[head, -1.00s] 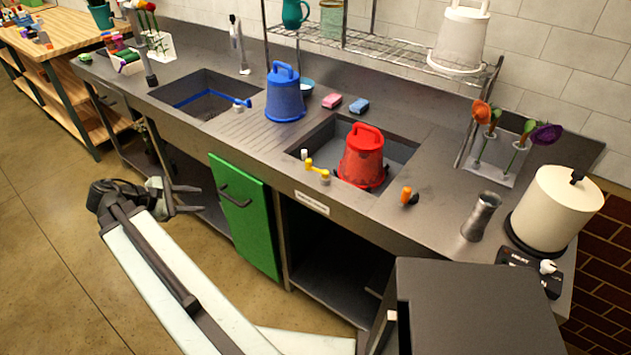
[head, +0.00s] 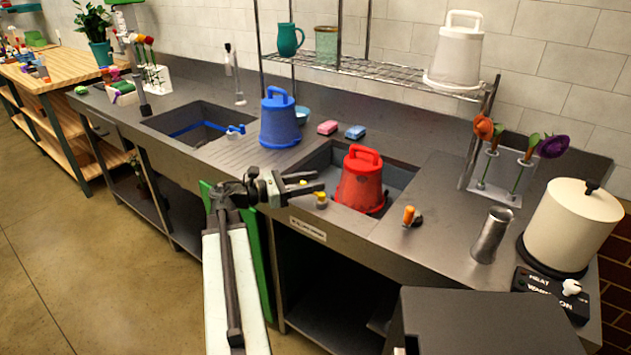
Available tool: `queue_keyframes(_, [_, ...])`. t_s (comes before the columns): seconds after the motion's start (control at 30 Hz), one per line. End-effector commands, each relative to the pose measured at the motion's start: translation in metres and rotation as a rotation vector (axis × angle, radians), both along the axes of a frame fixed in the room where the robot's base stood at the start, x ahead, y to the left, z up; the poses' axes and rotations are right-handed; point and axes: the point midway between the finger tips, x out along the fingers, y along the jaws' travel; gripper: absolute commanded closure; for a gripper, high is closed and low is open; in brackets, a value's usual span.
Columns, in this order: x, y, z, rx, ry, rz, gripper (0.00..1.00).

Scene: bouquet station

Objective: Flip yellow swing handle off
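The yellow swing handle (head: 320,198) is at the front left edge of the right sink (head: 398,172). Only a small yellow part shows; my gripper hides most of it. My gripper (head: 320,181) is in front of and just above the handle in the picture, its fingers pointing right. The fingers are apart with nothing seen between them. I cannot tell whether a finger touches the handle.
A red bucket (head: 360,185) stands in the right sink, close to my fingertips. A blue bucket (head: 280,122) stands on the counter behind. An orange handle (head: 408,214) is to the right. A blue handle (head: 236,129) is at the left sink. The green cabinet door (head: 262,270) is below.

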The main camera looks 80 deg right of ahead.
Motion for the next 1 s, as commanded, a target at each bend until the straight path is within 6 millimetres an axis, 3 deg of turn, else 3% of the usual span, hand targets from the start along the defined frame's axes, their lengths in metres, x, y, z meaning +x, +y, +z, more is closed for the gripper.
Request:
queue_keyframes(0.1, [-0.009,-0.004,0.000,0.000,0.000,0.000,0.60])
queue_keyframes(0.37, [-0.010,-0.005,0.000,0.000,-0.001,0.000,0.60])
queue_keyframes(0.5, [-0.011,-0.005,0.000,0.000,-0.001,0.000,0.99])
queue_keyframes(0.7, [-0.011,-0.007,0.000,0.000,-0.001,-0.016,1.00])
queue_keyframes(1.0, [-0.017,-0.010,0.000,-0.001,-0.001,-0.174,1.00])
